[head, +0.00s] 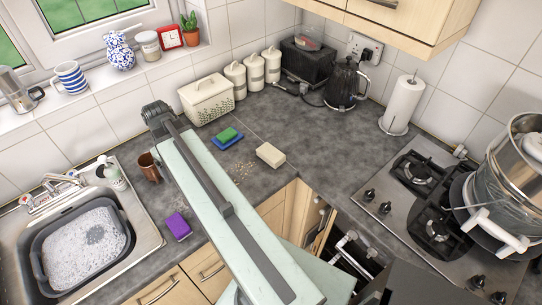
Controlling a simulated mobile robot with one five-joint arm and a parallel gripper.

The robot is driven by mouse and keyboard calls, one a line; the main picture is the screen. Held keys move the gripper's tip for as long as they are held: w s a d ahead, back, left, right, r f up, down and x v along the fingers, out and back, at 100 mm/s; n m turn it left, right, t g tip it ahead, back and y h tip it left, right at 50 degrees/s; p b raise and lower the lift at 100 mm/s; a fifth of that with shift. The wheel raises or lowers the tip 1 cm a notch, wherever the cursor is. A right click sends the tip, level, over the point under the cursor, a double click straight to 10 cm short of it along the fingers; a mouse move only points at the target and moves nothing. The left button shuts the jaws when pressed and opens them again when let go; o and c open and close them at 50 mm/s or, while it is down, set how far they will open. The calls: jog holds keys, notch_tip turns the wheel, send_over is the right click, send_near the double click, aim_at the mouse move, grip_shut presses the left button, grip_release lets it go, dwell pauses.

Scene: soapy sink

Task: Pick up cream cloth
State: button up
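A cream folded block, which looks like the cream cloth (270,155), lies flat on the dark grey worktop, right of the middle of the head view. It is fully visible and nothing touches it from above. Pale crumbs (242,171) lie just to its left. A long pale part of my own body crosses the picture diagonally, left of the cloth, and hides some of the worktop.
A green sponge (227,134) sits on a blue one (227,141); a purple sponge (177,226) lies by the soapy sink basin (36,249). A kettle (345,84), paper roll (402,105) and hob (412,181) with a pot (505,185) stand right. Worktop behind the cloth is clear.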

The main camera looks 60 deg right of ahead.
jog(key=s+d+m, duration=0.1)
jog(key=s+d, duration=0.3)
jog(key=d, duration=0.4)
jog(key=s+d, duration=0.4)
jog(key=d, duration=0.5)
send_over(271, 152)
jog(key=shift+s+f+m, duration=0.25)
jog(key=shift+m, duration=0.05)
jog(key=f+b, duration=0.2)
jog(key=b, duration=0.1)
jog(key=f+b, duration=0.2)
jog(key=f, duration=0.1)
jog(key=f+b, duration=0.3)
jog(key=shift+w+f+b, duration=0.1)
jog(key=shift+w+b, duration=0.15)
jog(key=shift+b, duration=0.05)
jog(key=shift+r, duration=0.2)
jog(key=c, duration=1.5)
jog(key=shift+o, duration=0.2)
notch_tip(271, 152, up, 10)
jog(key=p, duration=1)
